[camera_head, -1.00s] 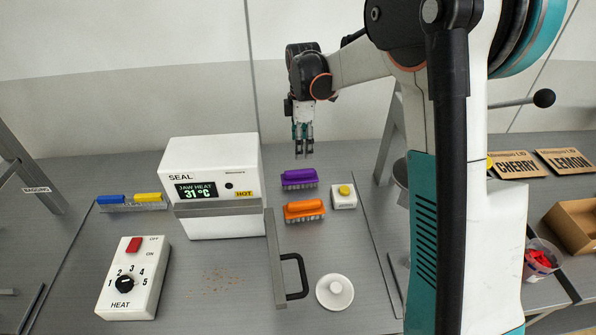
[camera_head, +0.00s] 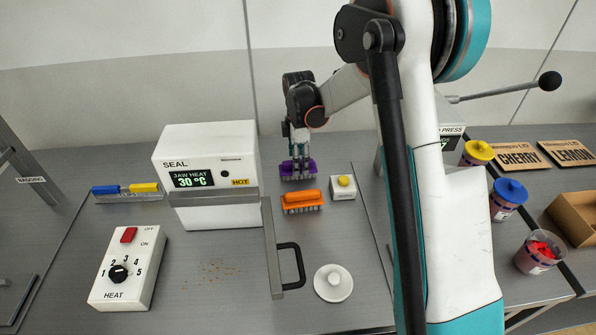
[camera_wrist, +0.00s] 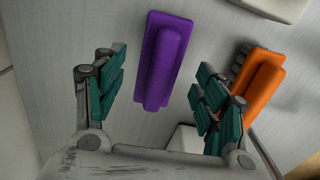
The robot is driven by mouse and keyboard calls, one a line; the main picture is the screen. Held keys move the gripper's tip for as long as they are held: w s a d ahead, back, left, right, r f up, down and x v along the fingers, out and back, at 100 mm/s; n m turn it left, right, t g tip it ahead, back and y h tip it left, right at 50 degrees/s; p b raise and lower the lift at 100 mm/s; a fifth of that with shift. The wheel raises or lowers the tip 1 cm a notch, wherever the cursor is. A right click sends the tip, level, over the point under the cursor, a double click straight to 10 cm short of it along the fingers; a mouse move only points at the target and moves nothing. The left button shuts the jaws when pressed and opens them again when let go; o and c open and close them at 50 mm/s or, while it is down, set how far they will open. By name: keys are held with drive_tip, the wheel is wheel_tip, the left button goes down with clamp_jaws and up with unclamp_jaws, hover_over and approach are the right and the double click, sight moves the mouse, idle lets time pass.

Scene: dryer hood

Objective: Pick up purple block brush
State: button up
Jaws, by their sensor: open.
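The purple block brush (camera_head: 286,170) lies on the grey bench right of the white sealer box, bristles down. In the wrist view the purple brush (camera_wrist: 163,60) lies lengthwise between my open fingers, with bench showing on both sides of it. My gripper (camera_head: 298,166) is open and directly above the brush, its fingertips overlapping it in the head view. It also shows in the wrist view (camera_wrist: 157,95), with teal finger pads left and right. The orange brush (camera_head: 302,200) lies just in front, beside the right finger in the wrist view (camera_wrist: 258,85).
The white sealer (camera_head: 205,150) stands left, its grey bar handle (camera_head: 290,265) in front. A small white box with a yellow button (camera_head: 343,187) is close on the right. A white round lid (camera_head: 333,283) and a heat control box (camera_head: 128,270) lie nearer.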

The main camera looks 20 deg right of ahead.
wheel_tip(320, 180, down, 4)
drive_tip(key=shift+w+a+r+b, duration=0.1)
drive_tip(key=shift+r+b, duration=0.05)
drive_tip(key=shift+b, duration=0.3)
drive_tip(key=shift+r, duration=0.1)
drive_tip(key=c, duration=1.2)
drive_tip(key=shift+r, duration=0.15)
wheel_tip(320, 180, up, 20)
drive_tip(key=p, duration=0.4)
drive_tip(key=shift+p, duration=0.35)
drive_tip(key=shift+o, duration=1.2)
drive_tip(key=shift+f, duration=0.25)
drive_tip(key=shift+c, duration=0.4)
